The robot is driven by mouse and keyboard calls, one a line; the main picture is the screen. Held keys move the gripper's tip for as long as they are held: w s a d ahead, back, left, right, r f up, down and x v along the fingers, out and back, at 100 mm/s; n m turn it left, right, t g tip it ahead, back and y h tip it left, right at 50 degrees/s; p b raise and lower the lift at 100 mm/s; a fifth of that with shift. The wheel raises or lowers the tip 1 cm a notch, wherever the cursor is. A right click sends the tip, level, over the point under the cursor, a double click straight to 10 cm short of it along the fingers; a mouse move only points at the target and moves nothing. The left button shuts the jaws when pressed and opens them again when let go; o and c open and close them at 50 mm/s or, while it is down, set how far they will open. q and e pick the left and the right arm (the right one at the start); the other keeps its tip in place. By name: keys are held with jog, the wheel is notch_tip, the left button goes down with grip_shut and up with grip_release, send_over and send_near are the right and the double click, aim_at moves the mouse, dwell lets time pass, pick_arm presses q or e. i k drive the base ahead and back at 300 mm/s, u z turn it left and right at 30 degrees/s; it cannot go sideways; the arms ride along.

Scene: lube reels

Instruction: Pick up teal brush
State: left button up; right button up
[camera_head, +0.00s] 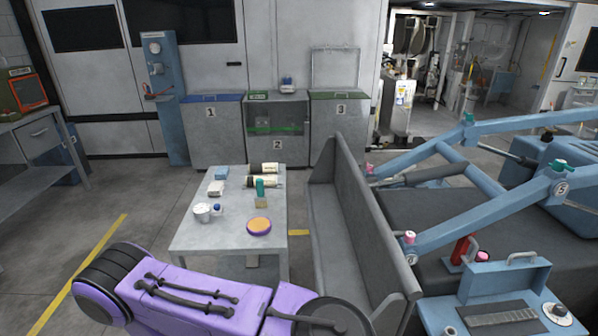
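A teal brush (260,187) is on the grey metal table (190,243) in the middle of the view. It has a teal upper part and a tan block-like lower part, and seems to stand upright. It is near the table's right side, just in front of two dark and cream cylinders. Neither of my grippers is in view, and nothing is seen touching the brush.
The table also holds a round purple-rimmed tub (259,227), a white cup (202,213), a small blue-topped item (217,209), a white box (216,189) and cylinders (263,169). A grey bench (361,225) stands close on the right. Numbered bins (211,135) stand behind.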

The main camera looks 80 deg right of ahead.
aim_at(260, 200)
jog(key=z, duration=2.55)
